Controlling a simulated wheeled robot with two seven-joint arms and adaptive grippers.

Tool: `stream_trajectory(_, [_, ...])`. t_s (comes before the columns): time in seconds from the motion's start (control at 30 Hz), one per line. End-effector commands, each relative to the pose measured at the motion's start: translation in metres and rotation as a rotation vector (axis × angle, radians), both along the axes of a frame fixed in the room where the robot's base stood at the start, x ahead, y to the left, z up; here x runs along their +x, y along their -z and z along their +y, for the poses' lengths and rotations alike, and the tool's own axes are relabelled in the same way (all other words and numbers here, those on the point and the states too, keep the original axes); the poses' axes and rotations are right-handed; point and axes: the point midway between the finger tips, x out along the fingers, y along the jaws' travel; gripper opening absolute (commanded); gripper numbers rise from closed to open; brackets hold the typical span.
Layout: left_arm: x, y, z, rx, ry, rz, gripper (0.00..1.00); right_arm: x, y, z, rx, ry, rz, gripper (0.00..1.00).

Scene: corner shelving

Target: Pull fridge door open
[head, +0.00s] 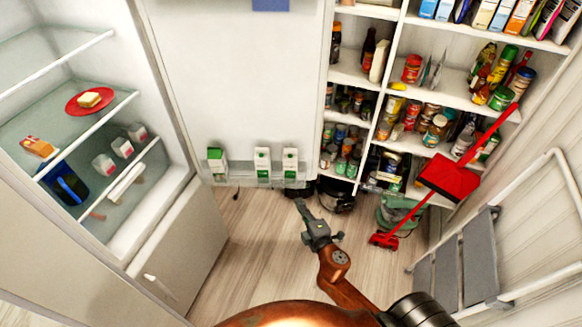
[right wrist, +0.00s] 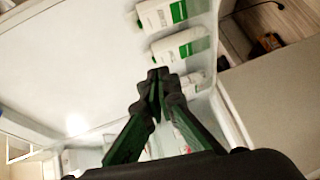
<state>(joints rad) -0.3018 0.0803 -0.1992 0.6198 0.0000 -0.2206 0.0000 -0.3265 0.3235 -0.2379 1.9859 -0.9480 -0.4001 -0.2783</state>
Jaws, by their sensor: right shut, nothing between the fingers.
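The fridge door (head: 235,85) stands wide open, its white inner face toward me. Its lower door shelf holds several white and green cartons (head: 262,163). The fridge interior (head: 60,100) is exposed on the left, with glass shelves. My right gripper (head: 299,203) is shut and empty, below the door's lower right corner in the head view. In the right wrist view the shut fingertips (right wrist: 156,76) overlap the door shelf's cartons (right wrist: 180,45); I cannot tell whether they touch anything. The door's handle and outer face are hidden. My left gripper is not in view.
A red plate (head: 75,106) with food and a blue container (head: 66,184) are inside the fridge. Stocked pantry shelves (head: 395,87) stand at the right. A red broom and dustpan (head: 448,180), a green vacuum (head: 400,212) and a folding step ladder (head: 465,260) limit the right side. The wooden floor between is clear.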

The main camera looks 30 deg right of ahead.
Motion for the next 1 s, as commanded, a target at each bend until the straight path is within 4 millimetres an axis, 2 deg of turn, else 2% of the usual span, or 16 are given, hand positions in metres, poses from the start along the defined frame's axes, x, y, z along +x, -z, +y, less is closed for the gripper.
stream_trajectory(0.03, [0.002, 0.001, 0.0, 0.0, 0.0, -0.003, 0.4, -0.002, -0.028, 0.005, -0.035, -0.01, -0.047, 0.0])
stream_trajectory(0.1, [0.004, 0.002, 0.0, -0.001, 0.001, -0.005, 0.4, -0.005, -0.056, 0.01, -0.073, -0.016, -0.091, 0.0])
stream_trajectory(0.23, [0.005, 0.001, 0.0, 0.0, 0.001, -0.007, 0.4, -0.005, -0.078, 0.014, -0.102, -0.02, -0.129, 0.0])
stream_trajectory(0.37, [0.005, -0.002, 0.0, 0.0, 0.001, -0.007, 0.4, 0.009, -0.082, 0.013, -0.106, -0.021, -0.134, 0.0])
stream_trajectory(0.8, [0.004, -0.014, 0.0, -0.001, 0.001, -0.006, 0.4, 0.095, -0.081, 0.002, -0.103, -0.02, -0.132, 0.0])
stream_trajectory(1.0, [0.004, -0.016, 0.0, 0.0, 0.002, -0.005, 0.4, 0.11, -0.079, -0.021, -0.103, -0.019, -0.129, 0.0])
